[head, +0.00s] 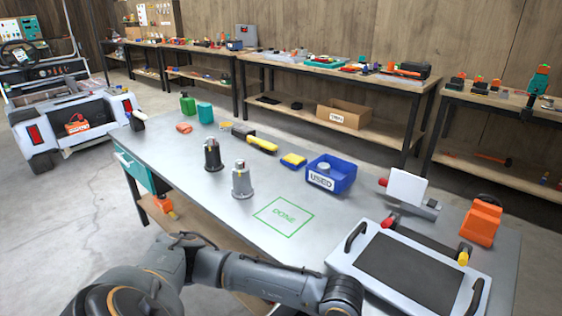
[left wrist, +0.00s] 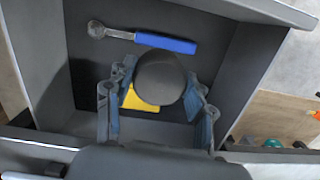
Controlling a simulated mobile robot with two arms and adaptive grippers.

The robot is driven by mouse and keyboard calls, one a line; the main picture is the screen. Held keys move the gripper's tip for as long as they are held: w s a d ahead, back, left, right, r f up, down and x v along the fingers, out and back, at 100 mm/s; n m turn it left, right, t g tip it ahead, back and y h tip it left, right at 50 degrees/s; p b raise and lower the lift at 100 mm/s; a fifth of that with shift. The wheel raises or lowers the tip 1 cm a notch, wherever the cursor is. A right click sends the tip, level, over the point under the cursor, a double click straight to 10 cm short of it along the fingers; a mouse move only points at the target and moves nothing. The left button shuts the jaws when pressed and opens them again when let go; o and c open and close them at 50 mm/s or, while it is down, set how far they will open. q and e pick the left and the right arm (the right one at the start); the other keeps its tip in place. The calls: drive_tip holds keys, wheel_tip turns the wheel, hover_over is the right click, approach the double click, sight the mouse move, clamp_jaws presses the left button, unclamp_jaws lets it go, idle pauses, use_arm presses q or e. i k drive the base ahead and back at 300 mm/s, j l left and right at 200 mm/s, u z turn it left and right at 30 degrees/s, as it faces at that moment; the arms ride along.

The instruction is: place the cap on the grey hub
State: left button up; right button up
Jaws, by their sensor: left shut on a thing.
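A grey hub (head: 242,181) stands upright on the workbench, left of the green DONE square, with its top bare. A darker, near-black hub (head: 212,156) stands just behind and left of it. In the left wrist view my left gripper (left wrist: 157,82) is shut on a dark round cap (left wrist: 161,76), seen from above between the two fingers. The cap is over an open dark-lined box or drawer (left wrist: 85,60) and hides part of a yellow thing (left wrist: 138,100) below. In the head view my left arm crosses the bottom edge; its fingers are hidden. My right gripper is not in view.
A blue-handled ratchet (left wrist: 165,42) lies in the box. On the workbench are a blue USED bin (head: 331,174), a yellow-handled tool (head: 255,140), a yellow block (head: 293,161), an orange thing (head: 482,222) and a white-framed case (head: 345,260). The DONE square (head: 284,216) is empty.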

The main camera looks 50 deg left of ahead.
sight(242, 181)
drive_tip(key=j+z, duration=0.15)
drive_tip(key=j, duration=0.3)
drive_tip(key=k+j+z, duration=0.2)
drive_tip(key=j, duration=0.25)
drive_tip(key=j+z, duration=0.15)
drive_tip(key=j, duration=0.3)
drive_tip(key=j+z, duration=0.2)
drive_tip(key=j, duration=0.25)
drive_tip(key=k+j+z, duration=0.15)
drive_tip(key=j, duration=0.25)
drive_tip(key=k, duration=0.05)
